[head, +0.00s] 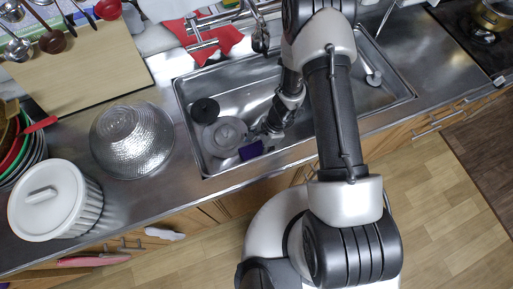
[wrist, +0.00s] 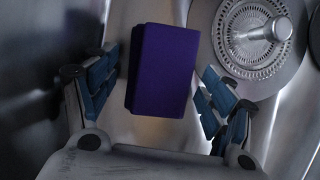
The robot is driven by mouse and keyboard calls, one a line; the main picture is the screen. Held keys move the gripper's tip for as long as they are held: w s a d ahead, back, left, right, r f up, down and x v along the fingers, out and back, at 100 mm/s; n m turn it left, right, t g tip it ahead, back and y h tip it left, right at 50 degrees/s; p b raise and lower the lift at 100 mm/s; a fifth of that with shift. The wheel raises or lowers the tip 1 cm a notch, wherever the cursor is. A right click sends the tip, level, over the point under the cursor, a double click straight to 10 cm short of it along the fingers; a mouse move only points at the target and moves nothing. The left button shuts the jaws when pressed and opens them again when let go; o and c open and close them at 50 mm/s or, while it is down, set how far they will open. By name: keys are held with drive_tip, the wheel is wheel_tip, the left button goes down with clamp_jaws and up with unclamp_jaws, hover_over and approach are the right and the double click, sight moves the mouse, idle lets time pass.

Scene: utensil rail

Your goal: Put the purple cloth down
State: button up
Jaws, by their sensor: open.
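The purple cloth (head: 251,150) is a small folded block. In the head view it is inside the steel sink (head: 292,137), near the sink's front left wall. My gripper (head: 262,131) reaches down into the sink beside it. In the wrist view the purple cloth (wrist: 162,70) sits between the two blue-padded fingers of my gripper (wrist: 160,92). The fingers are spread, with a gap showing on each side of the cloth. I cannot tell exactly how far the cloth is from the sink floor.
A round metal strainer (head: 225,134) lies beside the cloth in the sink, and it also shows in the wrist view (wrist: 262,32). A black disc (head: 205,110) is behind it. A glass bowl (head: 131,140) and a white lidded pot (head: 55,200) stand on the left counter.

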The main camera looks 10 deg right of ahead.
drive_tip(key=w+d+r+n+t+p, duration=0.1)
drive_tip(key=d+r+n+p, duration=0.2)
drive_tip(key=r, duration=1.4)
drive_tip(key=d+r+n+t+p, duration=0.15)
drive_tip(key=r+n, duration=0.25)
drive_tip(key=r, duration=1.4)
drive_tip(key=s+d+r+n+t+h, duration=0.1)
drive_tip(key=s+d+r+n+h, duration=0.1)
drive_tip(key=s+r+n, duration=0.2)
drive_tip(key=s+d+r+n+t+h, duration=0.2)
drive_tip(key=s+d+r+n, duration=0.1)
drive_tip(key=s+r, duration=0.7)
drive_tip(key=shift+s+d+r+n+p, duration=0.25)
drive_tip(key=shift+r+n+p, duration=0.15)
drive_tip(key=shift+r, duration=0.1)
drive_tip(key=shift+w+t, duration=0.1)
drive_tip(key=shift+t, duration=0.15)
drive_tip(key=shift+f+b, duration=0.35)
